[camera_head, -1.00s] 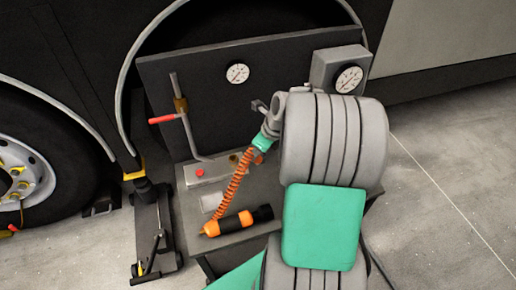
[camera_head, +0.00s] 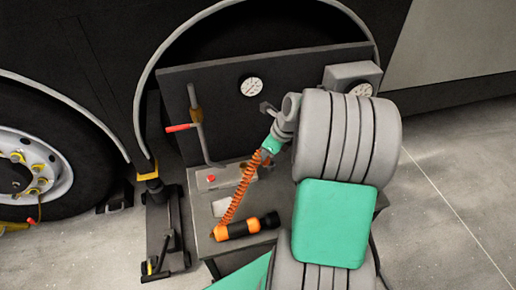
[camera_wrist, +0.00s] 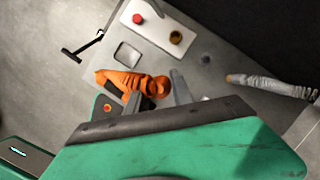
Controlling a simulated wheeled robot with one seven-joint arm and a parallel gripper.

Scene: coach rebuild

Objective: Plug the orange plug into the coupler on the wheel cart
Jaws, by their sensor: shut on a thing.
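My gripper (camera_head: 268,154) is shut on the orange plug (camera_wrist: 153,87), with its fingers on either side of it in the wrist view. The plug's orange coiled cord (camera_head: 239,191) runs down to the cart top in the head view. A round brass fitting, which looks like the coupler (camera_wrist: 176,37), sits on a pale block beyond the plug, apart from it. In the head view, the cord and gripper largely hide this fitting. The wheel cart (camera_head: 200,215) has a dark back panel. The plug's tip is hard to make out.
An orange and black cylinder (camera_head: 246,227) lies on the cart's front edge. A red button (camera_wrist: 137,18) is beside the brass fitting. A red-handled lever (camera_head: 180,128) and gauges (camera_head: 252,88) stand behind. A jack (camera_head: 160,235) stands left of the cart.

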